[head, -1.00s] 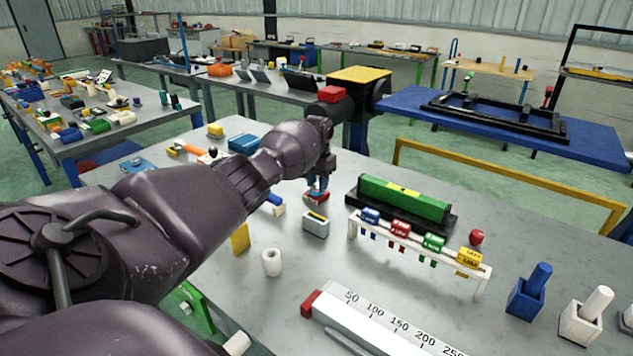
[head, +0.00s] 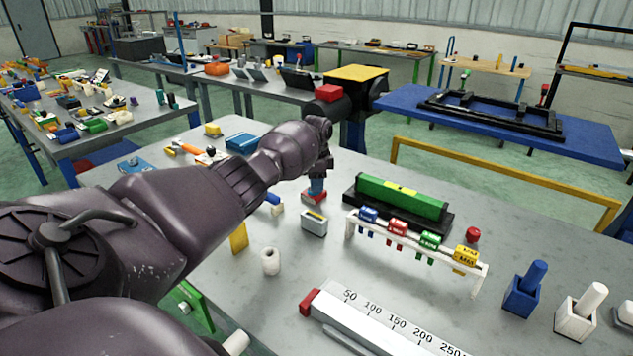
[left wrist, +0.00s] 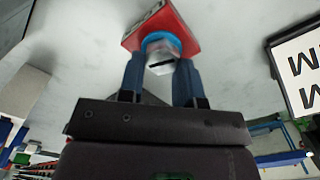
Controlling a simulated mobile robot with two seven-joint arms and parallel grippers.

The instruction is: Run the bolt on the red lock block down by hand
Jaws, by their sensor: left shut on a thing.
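The red lock block (head: 312,198) sits on the grey table, below my left gripper (head: 317,186). In the left wrist view the red block (left wrist: 180,27) shows at the top, with a blue ring (left wrist: 160,38) on its near face. The bolt (left wrist: 161,60) has a pale hexagonal head with a dark slot and sits at the ring. The blue fingers of my left gripper (left wrist: 160,72) are on both sides of the bolt head, shut on it. In the head view the bolt is hidden by the fingers. My right gripper is not in view.
A grey block with a yellow strip (head: 314,223) stands just in front of the red block. A green bar on a black base (head: 402,197) and a white rack of coloured tags (head: 440,262) stand to the right. A white roll (head: 270,262) stands nearer. Bare table lies between them.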

